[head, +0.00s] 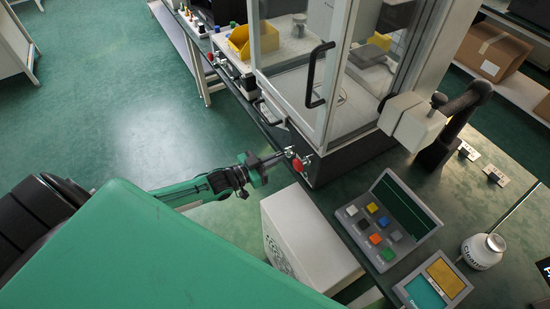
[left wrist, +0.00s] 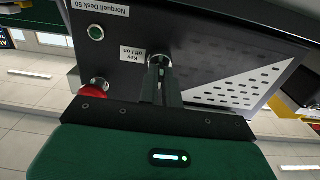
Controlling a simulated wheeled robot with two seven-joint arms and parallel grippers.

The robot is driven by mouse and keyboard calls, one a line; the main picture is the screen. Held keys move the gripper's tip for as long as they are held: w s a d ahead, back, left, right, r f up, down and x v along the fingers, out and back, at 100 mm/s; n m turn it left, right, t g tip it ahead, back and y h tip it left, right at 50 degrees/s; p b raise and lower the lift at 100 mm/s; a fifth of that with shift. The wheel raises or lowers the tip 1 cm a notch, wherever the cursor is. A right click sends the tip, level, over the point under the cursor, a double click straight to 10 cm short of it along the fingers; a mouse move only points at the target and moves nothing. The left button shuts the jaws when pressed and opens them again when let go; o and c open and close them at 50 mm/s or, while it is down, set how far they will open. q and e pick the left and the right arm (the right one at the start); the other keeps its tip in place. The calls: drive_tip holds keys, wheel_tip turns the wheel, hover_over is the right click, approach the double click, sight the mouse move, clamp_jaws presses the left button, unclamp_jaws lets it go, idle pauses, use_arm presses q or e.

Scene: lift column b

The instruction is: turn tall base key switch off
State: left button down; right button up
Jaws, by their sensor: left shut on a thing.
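The key switch (left wrist: 159,60) sits on the dark front panel of the tall base, beside a white label reading "Key off / on", which appears upside down in the left wrist view. My left gripper (left wrist: 161,80) is shut on the key, its two fingers covering most of it. In the head view my left gripper (head: 284,156) reaches from the left to the dark base (head: 345,158) under the glass cabinet. The key's angle is hidden by the fingers. My right gripper is not in view.
A red button (head: 298,165) sits close beside the key; it also shows in the left wrist view (left wrist: 93,91). A green button (left wrist: 96,32) is on the same panel. A white box (head: 305,240) stands below, and a button console (head: 388,220) lies to the right.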

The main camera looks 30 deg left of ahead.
use_arm(q)
drive_tip(key=shift+f, duration=0.1)
idle(0.3)
drive_tip(key=c, duration=1.6)
unclamp_jaws()
drive_tip(key=shift+s, duration=0.15)
drive_tip(key=b+v, duration=0.2)
drive_tip(key=v, duration=1.1)
drive_tip(key=shift+s+a, duration=0.2)
drive_tip(key=shift+a, duration=0.05)
